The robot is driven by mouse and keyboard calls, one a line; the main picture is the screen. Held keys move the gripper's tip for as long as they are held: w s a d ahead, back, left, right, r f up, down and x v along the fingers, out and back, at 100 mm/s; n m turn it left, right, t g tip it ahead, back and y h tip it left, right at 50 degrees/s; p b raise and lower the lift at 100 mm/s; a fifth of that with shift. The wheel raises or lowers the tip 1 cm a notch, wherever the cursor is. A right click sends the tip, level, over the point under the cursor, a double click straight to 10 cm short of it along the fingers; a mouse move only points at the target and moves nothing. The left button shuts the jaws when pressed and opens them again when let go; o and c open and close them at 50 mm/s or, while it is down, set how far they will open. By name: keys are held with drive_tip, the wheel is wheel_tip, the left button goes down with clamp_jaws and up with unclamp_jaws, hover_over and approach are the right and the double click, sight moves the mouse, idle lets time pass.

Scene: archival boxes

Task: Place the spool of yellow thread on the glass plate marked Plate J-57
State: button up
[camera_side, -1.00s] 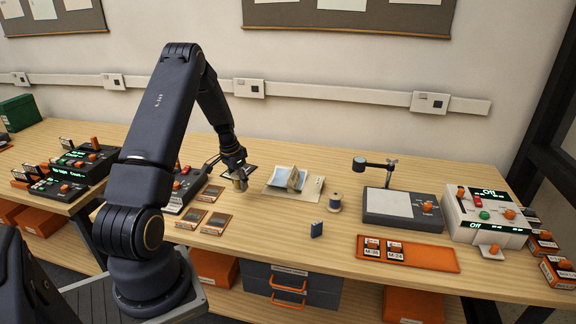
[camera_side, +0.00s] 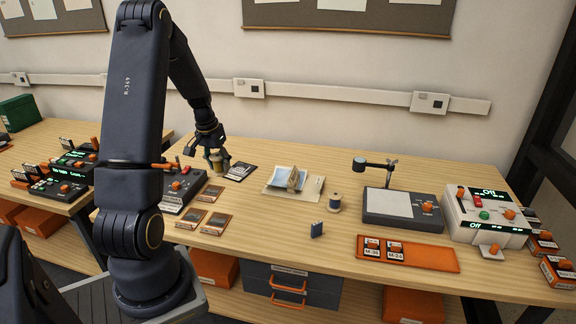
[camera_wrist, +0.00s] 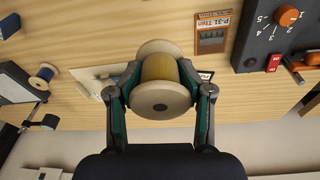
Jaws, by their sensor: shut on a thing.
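My gripper (camera_side: 217,151) is shut on the spool of yellow thread (camera_wrist: 160,72), which has pale wooden flanges and is held above the table. The spool also shows below the fingers in the side view (camera_side: 217,162). In the wrist view one plate (camera_wrist: 211,41) has a label that seems to read P-31-Thin. I cannot read J-57 on any plate.
A dark control box (camera_side: 183,188) with red and orange knobs stands left of the plates. An orange tray (camera_side: 430,258) sits at front right. Bare wood lies between.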

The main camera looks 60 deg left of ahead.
drive_tip(key=w+a+n, duration=0.2)
drive_tip(key=w+a, duration=0.1)
drive_tip(key=a, duration=0.3)
hover_over(244, 175)
drive_tip(key=s+d, duration=0.1)
wheel_tip(244, 175, down, 10)
drive_tip(key=shift+s+f, duration=0.1)
drive_tip(key=shift+f, duration=0.1)
drive_tip(key=shift+w+a+f, duration=0.3)
drive_tip(key=shift+f, duration=1.75)
drive_tip(key=shift+f, duration=0.1)
drive_tip(key=o, duration=1.2)
